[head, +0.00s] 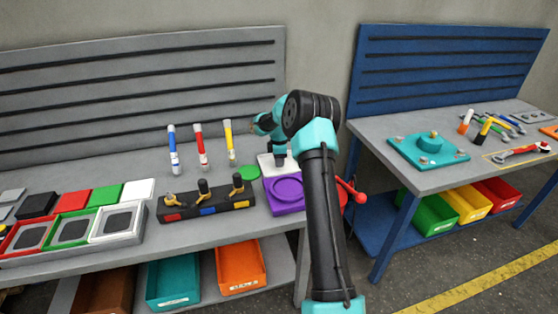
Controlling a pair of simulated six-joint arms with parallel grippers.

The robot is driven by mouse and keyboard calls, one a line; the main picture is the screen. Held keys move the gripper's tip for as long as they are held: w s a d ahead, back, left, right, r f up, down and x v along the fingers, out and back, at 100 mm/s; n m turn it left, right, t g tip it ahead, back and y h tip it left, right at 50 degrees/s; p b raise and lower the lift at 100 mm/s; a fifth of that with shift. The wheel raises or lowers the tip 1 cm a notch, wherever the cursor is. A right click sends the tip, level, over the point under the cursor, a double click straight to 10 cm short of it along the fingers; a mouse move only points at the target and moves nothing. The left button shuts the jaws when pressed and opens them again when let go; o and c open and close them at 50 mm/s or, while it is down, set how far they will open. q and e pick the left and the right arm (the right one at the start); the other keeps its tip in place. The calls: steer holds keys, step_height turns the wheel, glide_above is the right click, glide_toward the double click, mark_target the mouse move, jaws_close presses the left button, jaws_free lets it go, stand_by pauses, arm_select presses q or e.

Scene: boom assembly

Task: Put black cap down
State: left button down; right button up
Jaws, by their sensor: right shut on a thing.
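My right arm comes in from the bottom and bends over at the wrist. My right gripper (280,157) points down at the back of the grey bench, over a white square piece (266,168). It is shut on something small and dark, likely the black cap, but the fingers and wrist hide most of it. I cannot tell whether it touches the white piece. A purple tray (272,203) with a round recess is just in front, and a green disc (248,172) lies to the left. My left gripper is not in view.
Blue, red and yellow markers (201,146) stand behind a black block (178,208) with several upright fittings. Coloured square trays (118,224) fill the bench's left side. A red-knobbed part (358,195) is right of my arm. A blue bench (375,130) with tools stands further right.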

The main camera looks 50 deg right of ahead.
steer(key=shift+f, duration=0.1)
steer(key=o, duration=1.1)
step_height(320, 180, up, 12)
steer(key=shift+r, duration=0.15)
stand_by(0.4)
